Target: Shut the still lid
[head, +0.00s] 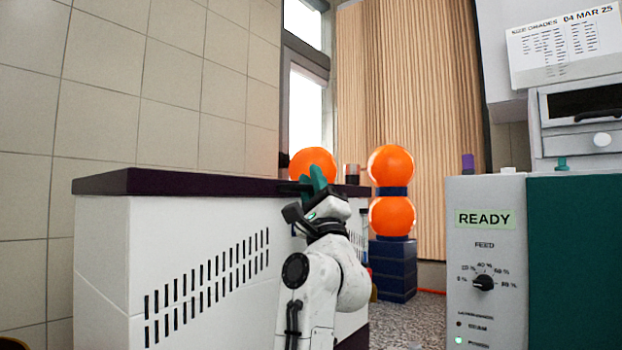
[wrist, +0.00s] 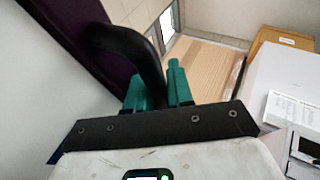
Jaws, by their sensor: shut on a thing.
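A dark purple slab (head: 180,184), which looks like the still lid, lies along the top of a white cabinet (head: 100,255) with slotted vents. It also shows in the wrist view (wrist: 85,25). A thick black curved handle (wrist: 125,40) stands out from the slab in the wrist view. My gripper (head: 315,180) has teal fingers and is at the slab's right end in the head view. In the wrist view my gripper (wrist: 157,85) is shut on the handle, whose lower end runs between the fingers. The slab's hinge is not visible.
An orange ball (head: 313,162) is just behind my gripper. Two stacked orange balls (head: 391,190) stand on a dark blue block (head: 393,270). A grey machine reading READY (head: 485,215), with a dial, stands at the right. Open floor (head: 415,315) lies between.

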